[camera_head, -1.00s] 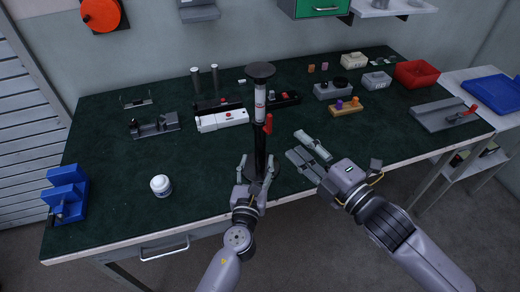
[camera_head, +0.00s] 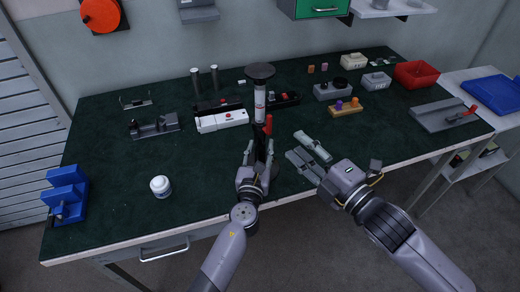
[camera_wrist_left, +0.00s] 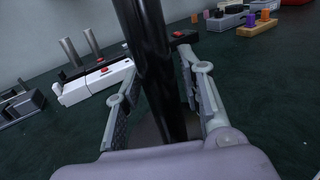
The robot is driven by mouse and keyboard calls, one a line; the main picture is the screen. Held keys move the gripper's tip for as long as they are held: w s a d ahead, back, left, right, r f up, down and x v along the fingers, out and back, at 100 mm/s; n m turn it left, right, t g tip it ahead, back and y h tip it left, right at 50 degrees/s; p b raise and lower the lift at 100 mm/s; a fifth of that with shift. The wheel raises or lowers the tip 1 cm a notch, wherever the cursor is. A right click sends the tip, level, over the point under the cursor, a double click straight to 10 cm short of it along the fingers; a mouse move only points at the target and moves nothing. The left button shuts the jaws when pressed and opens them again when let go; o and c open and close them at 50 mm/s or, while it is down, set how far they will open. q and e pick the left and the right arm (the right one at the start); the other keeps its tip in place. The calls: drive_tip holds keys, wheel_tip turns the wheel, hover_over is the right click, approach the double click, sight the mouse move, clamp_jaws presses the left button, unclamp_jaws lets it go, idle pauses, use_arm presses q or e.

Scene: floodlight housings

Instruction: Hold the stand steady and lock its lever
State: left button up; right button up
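The stand (camera_head: 260,105) is upright near the table's front edge, with a dark round top, a white banded section and a black lower post. Its red lever (camera_head: 268,125) is on the post below the white section. My left gripper (camera_head: 259,152) is open around the black post, just below the lever. In the left wrist view the post (camera_wrist_left: 160,75) passes between the two fingers (camera_wrist_left: 158,100), with a visible gap at the left finger. The base is partly hidden by the gripper. My right gripper (camera_head: 308,152) is open and empty, right of the stand.
A white jar (camera_head: 161,187) and a blue block fixture (camera_head: 66,193) are at the left. A white device (camera_head: 220,121) and dark fixtures lie behind the stand. A red bin (camera_head: 417,74) and a grey lever plate (camera_head: 445,114) are at the right.

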use_arm(q)
clamp_jaws()
idle(0.3)
drive_tip(key=shift+o, duration=0.3)
unclamp_jaws()
clamp_jaws()
idle(1.2)
